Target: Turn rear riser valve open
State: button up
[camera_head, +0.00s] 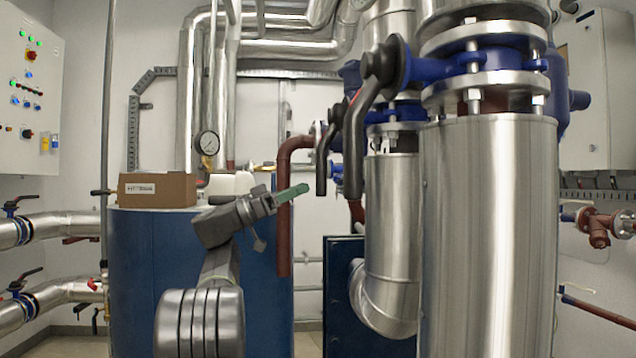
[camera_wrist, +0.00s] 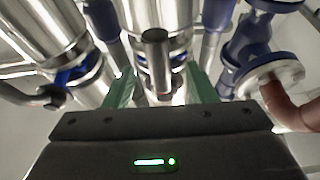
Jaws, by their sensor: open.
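The rear riser valve (camera_head: 392,115) is blue, set in the further silver riser. Its dark lever (camera_head: 322,160) hangs down steeply in the head view. My gripper (camera_head: 300,190) has green fingers pointing right, and their tips are just left of the lever's lower end. In the wrist view my gripper (camera_wrist: 160,86) is open. A dark lever (camera_wrist: 155,48), apparently the same one, shows in line with the gap between the fingers. I see no contact, and the depth between them is hard to judge.
The nearer riser has its own blue valve (camera_head: 485,62) with a longer black lever (camera_head: 360,125) hanging close by on the right. A brown pipe (camera_head: 284,225) runs behind my fingers. A blue tank (camera_head: 150,270) bearing a cardboard box (camera_head: 157,190) stands behind my arm.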

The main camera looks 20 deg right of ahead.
jog(key=v, duration=0.5)
jog(key=shift+w+a+f, duration=0.1)
jog(key=shift+a, duration=0.2)
jog(key=x, duration=1.3)
jog(key=shift+s+d, duration=0.2)
jog(key=shift+d, duration=0.2)
jog(key=shift+w+a, duration=0.1)
